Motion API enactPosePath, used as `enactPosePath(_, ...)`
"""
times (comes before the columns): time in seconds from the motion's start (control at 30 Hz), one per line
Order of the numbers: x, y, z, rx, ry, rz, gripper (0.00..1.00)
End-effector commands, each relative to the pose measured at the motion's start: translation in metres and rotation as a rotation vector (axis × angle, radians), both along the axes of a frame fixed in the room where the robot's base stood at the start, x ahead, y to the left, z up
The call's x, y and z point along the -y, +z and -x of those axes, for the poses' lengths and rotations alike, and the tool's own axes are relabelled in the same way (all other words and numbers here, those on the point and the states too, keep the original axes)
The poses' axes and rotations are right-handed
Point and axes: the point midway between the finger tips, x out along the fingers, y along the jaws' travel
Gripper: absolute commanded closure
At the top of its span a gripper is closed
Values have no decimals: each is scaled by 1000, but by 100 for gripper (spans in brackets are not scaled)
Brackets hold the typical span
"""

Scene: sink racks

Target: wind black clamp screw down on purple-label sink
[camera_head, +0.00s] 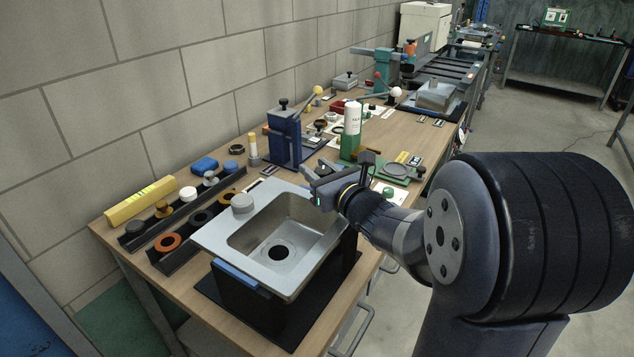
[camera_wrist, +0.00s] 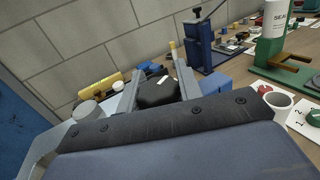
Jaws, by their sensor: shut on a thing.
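A steel sink (camera_head: 262,232) with a square bowl and round drain sits on a black rack (camera_head: 240,298) on the bench. A grey round knob (camera_head: 242,203) is on its left back rim. My gripper (camera_head: 312,178) reaches in from the right, at the sink's back right corner. In the wrist view, my gripper (camera_wrist: 160,84) is shut on a black clamp screw knob (camera_wrist: 158,94) between its two grey fingers. The screw's lower part and the clamp are hidden. The sink also shows at the left in the wrist view (camera_wrist: 48,142). I cannot make out a purple label.
Black trays with rings and caps, including an orange ring (camera_head: 167,243), lie left of the sink. A yellow bar (camera_head: 140,200) lies near the wall. A blue press (camera_head: 285,135) and a green stand with a white bottle (camera_head: 352,118) stand behind. Another sink (camera_head: 438,95) is farther back.

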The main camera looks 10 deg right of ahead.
Motion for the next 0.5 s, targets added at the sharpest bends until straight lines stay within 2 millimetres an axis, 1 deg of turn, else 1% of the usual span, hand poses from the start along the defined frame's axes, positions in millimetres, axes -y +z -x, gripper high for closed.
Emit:
enactPosePath(0.03, -1, -4, 0, 8, -21, 1, 89)
enactPosePath(0.2, 1, -2, -1, 9, -85, 0, 89)
enactPosePath(0.5, 2, 2, 0, 2, -122, -4, 89)
